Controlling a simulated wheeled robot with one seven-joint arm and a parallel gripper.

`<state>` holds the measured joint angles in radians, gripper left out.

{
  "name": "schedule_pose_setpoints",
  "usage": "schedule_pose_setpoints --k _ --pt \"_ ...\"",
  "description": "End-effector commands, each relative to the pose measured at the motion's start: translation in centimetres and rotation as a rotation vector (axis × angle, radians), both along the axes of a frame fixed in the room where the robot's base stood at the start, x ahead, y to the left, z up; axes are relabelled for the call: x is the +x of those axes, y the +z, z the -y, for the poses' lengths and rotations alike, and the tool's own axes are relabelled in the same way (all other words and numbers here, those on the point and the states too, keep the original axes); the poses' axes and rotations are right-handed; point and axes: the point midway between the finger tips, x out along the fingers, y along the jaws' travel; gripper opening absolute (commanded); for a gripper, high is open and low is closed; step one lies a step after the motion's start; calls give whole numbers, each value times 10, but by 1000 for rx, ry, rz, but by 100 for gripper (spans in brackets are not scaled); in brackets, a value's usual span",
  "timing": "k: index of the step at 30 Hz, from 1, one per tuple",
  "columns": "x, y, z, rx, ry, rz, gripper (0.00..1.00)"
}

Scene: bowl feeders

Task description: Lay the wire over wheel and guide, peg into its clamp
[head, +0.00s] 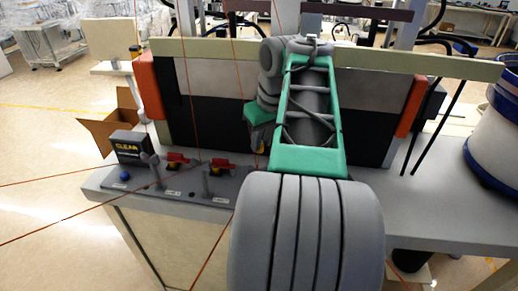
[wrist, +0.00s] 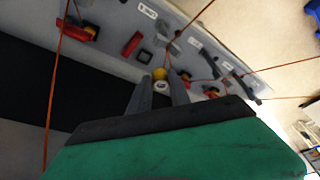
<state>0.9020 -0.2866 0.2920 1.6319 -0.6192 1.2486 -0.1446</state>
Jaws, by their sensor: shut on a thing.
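My gripper (wrist: 160,82) points down at the grey panel in the wrist view. Its fingers are closed around a small yellow piece with a pale ring (wrist: 161,86), seemingly the peg. A thin red-brown wire (wrist: 190,24) runs close to its tip; whether it is attached is unclear. Red clamps (wrist: 131,43) (wrist: 212,92) and grey upright fittings (wrist: 175,44) stand on the panel around the fingers. In the head view the red clamps (head: 178,161) (head: 222,166) and grey posts (head: 205,180) are left of my arm, which hides most of the gripper. I cannot tell wheel from guide.
A black box labelled CLEAR (head: 131,147) and a blue button (head: 125,176) sit at the panel's left end. Other red-brown wires (head: 90,208) cross the space at left. A black-and-grey board with orange ends (head: 150,88) stands behind. A white-and-blue bowl (head: 488,135) is at right.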

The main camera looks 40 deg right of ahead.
Motion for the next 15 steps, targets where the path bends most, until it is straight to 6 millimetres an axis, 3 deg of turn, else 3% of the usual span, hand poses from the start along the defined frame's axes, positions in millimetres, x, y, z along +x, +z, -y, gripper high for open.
schedule_pose_setpoints --k 4,15 --pt "13 1 17 1 0 -1 0" --pt "38 -25 50 1 -1 -1 0"
